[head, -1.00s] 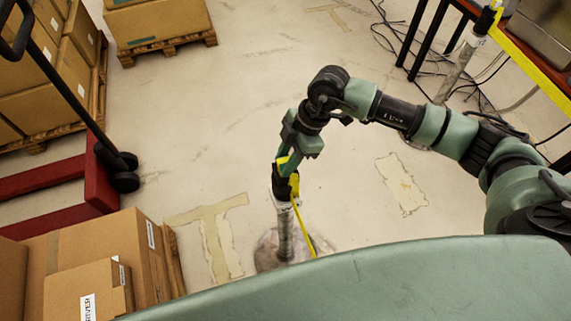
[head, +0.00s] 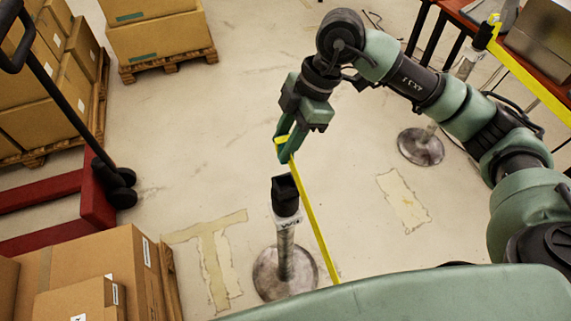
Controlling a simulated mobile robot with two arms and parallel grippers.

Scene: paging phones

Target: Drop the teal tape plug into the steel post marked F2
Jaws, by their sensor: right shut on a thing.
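My right gripper (head: 285,154) is shut on the yellow end piece of a tape (head: 314,221), which I take for the tape plug. No teal shows on it; the fingers hide part of it. The tape runs from the fingers down to the right, past the post, until my body hides it. A steel post (head: 285,241) with a black head (head: 285,195) stands upright just below the gripper, with a gap between them. Its white label is too small to read surely, so I cannot tell if it is F2. My left gripper is not in view.
A second post (head: 420,146) stands behind my right arm, with yellow tape (head: 530,76) at its head by a table (head: 458,9). Cardboard boxes (head: 90,262) and a red pallet jack (head: 95,195) are at left.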

